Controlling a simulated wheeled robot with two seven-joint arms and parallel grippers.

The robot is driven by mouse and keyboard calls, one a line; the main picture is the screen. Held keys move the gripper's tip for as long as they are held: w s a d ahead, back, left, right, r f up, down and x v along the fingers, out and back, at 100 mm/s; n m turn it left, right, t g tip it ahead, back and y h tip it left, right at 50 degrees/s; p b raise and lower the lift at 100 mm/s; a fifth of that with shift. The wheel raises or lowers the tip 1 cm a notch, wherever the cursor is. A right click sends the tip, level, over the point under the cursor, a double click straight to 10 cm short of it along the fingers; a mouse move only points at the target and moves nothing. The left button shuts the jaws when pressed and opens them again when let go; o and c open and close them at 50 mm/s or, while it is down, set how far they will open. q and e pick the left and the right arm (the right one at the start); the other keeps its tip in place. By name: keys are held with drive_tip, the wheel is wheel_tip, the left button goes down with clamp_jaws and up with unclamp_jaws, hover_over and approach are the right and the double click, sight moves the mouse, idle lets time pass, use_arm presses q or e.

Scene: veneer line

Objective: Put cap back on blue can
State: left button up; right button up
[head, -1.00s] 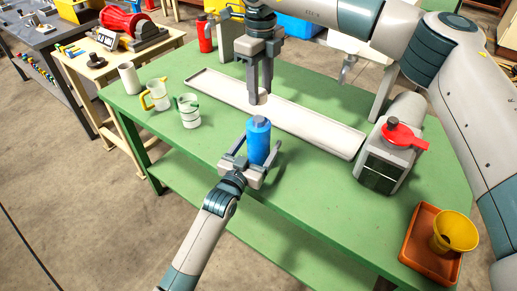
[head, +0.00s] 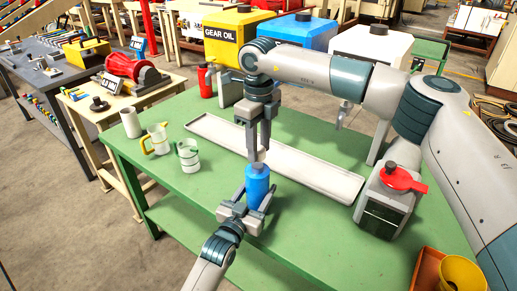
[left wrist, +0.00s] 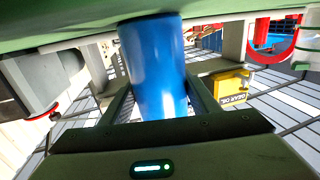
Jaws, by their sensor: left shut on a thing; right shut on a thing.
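The can also fills the middle of the left wrist view (left wrist: 155,70), between the two fingers. My right gripper (head: 258,147) points down above the can. It is shut on a small pale cap (head: 260,156), mostly hidden by the fingers. The cap is just above the can's narrow top; I cannot tell whether they touch.
A long pale tray (head: 290,160) lies behind the can. A clear jug (head: 157,138) and a white-green mug (head: 188,155) stand left. A grey machine with a red handle (head: 388,200) and a yellow funnel (head: 460,275) are right. A red bottle (head: 205,80) stands at the back.

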drive_tip(key=shift+f, duration=0.85)
drive_tip(key=shift+f, duration=0.1)
drive_tip(key=shift+f, duration=0.8)
drive_tip(key=shift+f, duration=0.55)
idle(0.4)
